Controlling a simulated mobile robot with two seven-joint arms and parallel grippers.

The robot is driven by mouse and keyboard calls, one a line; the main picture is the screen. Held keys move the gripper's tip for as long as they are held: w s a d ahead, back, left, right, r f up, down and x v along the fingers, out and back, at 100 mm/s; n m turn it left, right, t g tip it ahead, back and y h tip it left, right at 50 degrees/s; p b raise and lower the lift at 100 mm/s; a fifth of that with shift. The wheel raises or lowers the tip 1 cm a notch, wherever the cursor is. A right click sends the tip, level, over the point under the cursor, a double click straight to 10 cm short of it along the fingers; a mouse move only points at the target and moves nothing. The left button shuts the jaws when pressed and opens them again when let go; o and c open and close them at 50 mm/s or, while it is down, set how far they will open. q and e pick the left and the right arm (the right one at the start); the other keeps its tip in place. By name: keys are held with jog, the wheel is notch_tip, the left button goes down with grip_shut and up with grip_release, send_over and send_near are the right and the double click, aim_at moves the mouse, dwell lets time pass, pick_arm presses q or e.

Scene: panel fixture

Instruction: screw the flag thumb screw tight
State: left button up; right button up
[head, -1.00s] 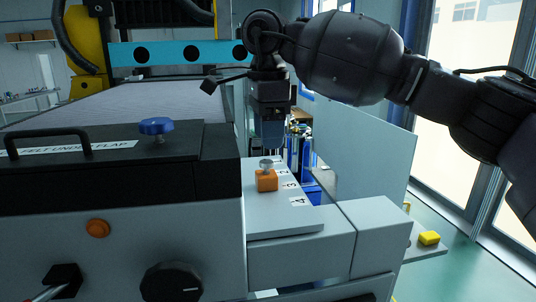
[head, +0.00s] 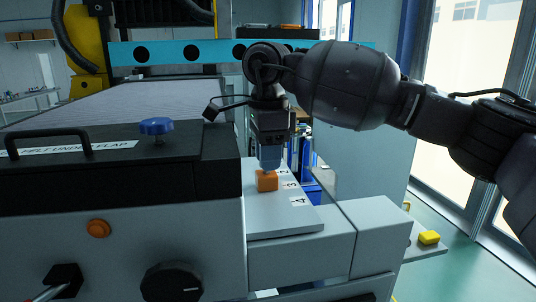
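An orange block (head: 267,182) sits on the grey ledge (head: 268,225) beside the black and grey machine housing. The silver thumb screw that stood on top of the block in the earlier frame is now hidden behind my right gripper's fingers. My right gripper (head: 269,168) points straight down, with its blue-grey fingertips at the top of the orange block. I cannot tell from this angle whether the fingers are closed on the screw. My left gripper is not in view.
A blue star knob (head: 157,127) and a black handle (head: 48,142) stand up from the housing on the left. A yellow block (head: 429,237) lies on a shelf at the right.

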jog(key=shift+c, duration=0.5)
jog(key=shift+r+m, duration=0.1)
jog(key=shift+m, duration=0.2)
